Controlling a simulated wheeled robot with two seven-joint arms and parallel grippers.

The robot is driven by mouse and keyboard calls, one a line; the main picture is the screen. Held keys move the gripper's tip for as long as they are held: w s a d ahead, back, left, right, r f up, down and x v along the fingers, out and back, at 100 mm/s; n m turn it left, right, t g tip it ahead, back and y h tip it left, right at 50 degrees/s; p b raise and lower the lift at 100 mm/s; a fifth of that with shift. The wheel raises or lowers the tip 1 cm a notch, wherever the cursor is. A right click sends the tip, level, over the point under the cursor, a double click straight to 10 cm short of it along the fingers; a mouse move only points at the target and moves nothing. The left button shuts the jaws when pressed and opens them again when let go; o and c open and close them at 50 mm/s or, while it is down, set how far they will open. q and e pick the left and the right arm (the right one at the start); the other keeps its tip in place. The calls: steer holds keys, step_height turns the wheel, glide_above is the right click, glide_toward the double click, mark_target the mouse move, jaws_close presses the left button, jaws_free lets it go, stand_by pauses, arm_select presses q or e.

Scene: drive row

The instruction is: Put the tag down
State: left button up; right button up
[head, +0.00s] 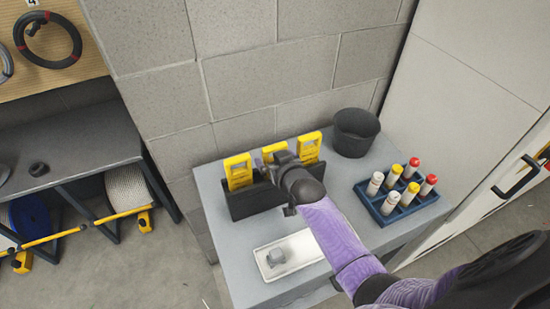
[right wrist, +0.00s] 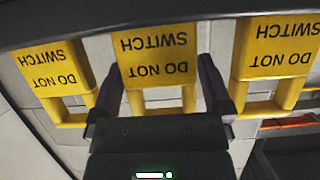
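Three yellow tags with "DO NOT SWITCH" lettering stand in a row in a black rack (head: 256,201) on the grey table. They are the left tag (head: 238,171), the middle tag (head: 270,151) and the right tag (head: 308,148) in the head view. My right gripper (head: 268,171) is at the middle tag. In the right wrist view, its fingers (right wrist: 160,88) stand apart on either side of the middle tag (right wrist: 158,62), with narrow gaps showing beside the tag's loop. The middle tag's other end is hidden behind the dark rack edge (right wrist: 200,12). My left gripper is not in view.
A dark bin (head: 356,132) stands behind right. A blue holder (head: 390,215) with several red- and white-capped bottles is at right. A block wall (head: 250,80) closes the back.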

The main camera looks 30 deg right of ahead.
steer(key=shift+r, duration=0.2)
steer(key=p+v, duration=0.3)
steer(key=v, duration=0.8)
steer(key=shift+s+p, duration=0.4)
steer(key=shift+s, duration=0.05)
